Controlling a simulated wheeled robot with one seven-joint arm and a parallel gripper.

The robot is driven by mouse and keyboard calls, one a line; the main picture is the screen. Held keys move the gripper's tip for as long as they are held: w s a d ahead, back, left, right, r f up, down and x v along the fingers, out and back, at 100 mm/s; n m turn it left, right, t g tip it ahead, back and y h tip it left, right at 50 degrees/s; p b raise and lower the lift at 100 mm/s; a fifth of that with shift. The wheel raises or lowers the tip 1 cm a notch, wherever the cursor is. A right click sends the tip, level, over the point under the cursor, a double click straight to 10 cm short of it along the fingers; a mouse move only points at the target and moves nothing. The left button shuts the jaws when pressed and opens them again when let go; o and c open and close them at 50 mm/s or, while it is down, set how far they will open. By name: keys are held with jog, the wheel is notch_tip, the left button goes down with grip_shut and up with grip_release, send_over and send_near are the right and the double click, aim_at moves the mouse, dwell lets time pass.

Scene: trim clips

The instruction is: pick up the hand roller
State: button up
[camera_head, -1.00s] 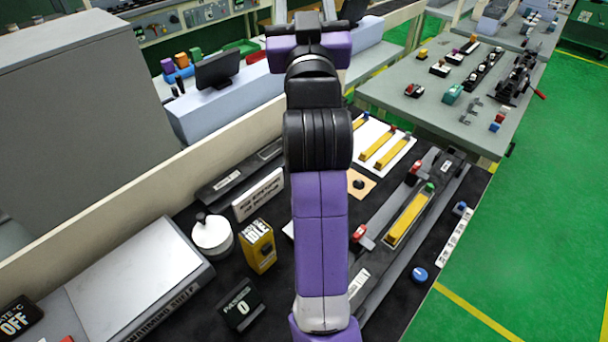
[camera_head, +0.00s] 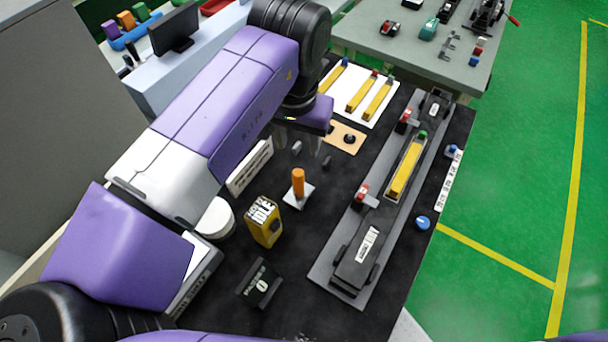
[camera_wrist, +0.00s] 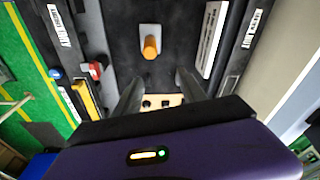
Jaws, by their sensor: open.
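An orange upright handle on a small pale base, which I take to be the hand roller (camera_head: 298,183), stands on the black mat (camera_head: 310,225). In the wrist view its orange handle (camera_wrist: 150,47) is beyond my fingertips, roughly centred between them. My gripper (camera_head: 312,155) hangs over the mat, above and behind the handle in the head view. In the wrist view my gripper (camera_wrist: 157,88) has its two fingers apart with nothing between them. My arm hides part of the mat's left side.
A yellow box (camera_head: 264,222) and a black counter (camera_head: 259,284) stand near the handle. A grey fixture (camera_head: 330,257) with a yellow strip lies to the right. A white tray of yellow strips (camera_head: 362,88) and a tan plate (camera_head: 345,138) lie behind. A white sign (camera_head: 250,167) stands left.

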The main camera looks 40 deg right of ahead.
aim_at(300, 176)
jog(key=s+a, duration=0.1)
jog(key=s+a+g+y, duration=0.1)
jog(key=shift+s+a+f, duration=0.15)
jog(key=shift+s+a, duration=0.1)
jog(key=shift+s, duration=0.1)
jog(key=shift+s+d+f+p, duration=0.15)
jog(key=shift+f+p, duration=0.3)
jog(key=shift+f, duration=1.5)
jog(key=shift+d+f+p, duration=0.15)
jog(key=shift+f+p, duration=0.3)
jog(key=shift+f, duration=1.45)
